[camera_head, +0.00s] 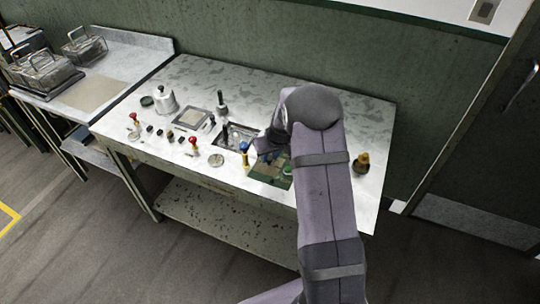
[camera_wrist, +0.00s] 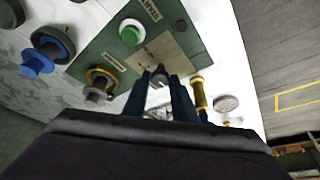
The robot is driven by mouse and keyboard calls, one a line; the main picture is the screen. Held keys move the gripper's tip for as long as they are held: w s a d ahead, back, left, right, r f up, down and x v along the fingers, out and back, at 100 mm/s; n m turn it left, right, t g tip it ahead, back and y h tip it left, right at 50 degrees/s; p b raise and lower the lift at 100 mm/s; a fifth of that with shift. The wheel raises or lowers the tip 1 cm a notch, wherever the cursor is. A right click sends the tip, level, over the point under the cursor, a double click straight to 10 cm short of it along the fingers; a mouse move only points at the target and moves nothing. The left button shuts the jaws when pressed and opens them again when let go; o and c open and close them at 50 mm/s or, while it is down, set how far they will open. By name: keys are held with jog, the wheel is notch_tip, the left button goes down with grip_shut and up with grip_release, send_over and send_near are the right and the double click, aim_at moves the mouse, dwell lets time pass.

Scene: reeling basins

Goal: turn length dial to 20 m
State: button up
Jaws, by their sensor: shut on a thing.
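A green control panel (camera_wrist: 110,52) with a tan plate (camera_wrist: 172,52) shows in the wrist view; the panel also lies on the bench in the head view (camera_head: 267,175). The length dial, a small dark knob (camera_wrist: 159,79), sits at the plate's near end. My gripper (camera_wrist: 160,84) is shut on it, one finger on each side. In the head view my gripper (camera_head: 268,147) is over the panel, partly behind my arm. The dial's scale and setting cannot be read.
A green button (camera_wrist: 131,32), a brass-ringed knob (camera_wrist: 100,80) and a blue knob (camera_wrist: 36,62) are near the gripper. A brass-coloured post (camera_wrist: 199,93) stands close on the right. A kettle (camera_head: 164,101) and a dark-topped amber bottle (camera_head: 361,163) stand farther off.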

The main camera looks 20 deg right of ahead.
jog(key=shift+r+m+p, duration=0.15)
jog(key=shift+m+p, duration=0.35)
jog(key=shift+p, duration=0.3)
jog(key=shift+a+m+h+p, duration=0.1)
jog(key=shift+m+h+p, duration=0.3)
jog(key=shift+w+a+f+m+h+b, duration=0.1)
jog(key=shift+f+m+h+b, duration=0.2)
jog(key=shift+m+b, duration=0.4)
jog(key=m+b, duration=0.1)
jog(key=b, duration=0.1)
jog(key=m+h+b, duration=0.1)
jog(key=b, duration=0.2)
jog(key=m+b, duration=0.2)
jog(key=b, duration=0.1)
jog(key=shift+w+a+f+g, duration=0.15)
jog(key=shift+f+g, duration=0.1)
jog(key=shift+g, duration=0.15)
jog(key=shift+r+m+h+b, duration=0.15)
jog(key=shift+m+h+b, duration=0.25)
jog(key=shift+m+b, duration=0.65)
jog(key=shift+a+r+m+g+h+b, duration=0.1)
jog(key=shift+r+m+g+h+b, duration=0.15)
jog(key=shift+m+b, duration=0.4)
jog(key=shift+m+g+h+b, duration=0.15)
jog(key=shift+m+g+b, duration=0.2)
jog(key=shift+m+b, duration=0.25)
jog(key=o, duration=1)
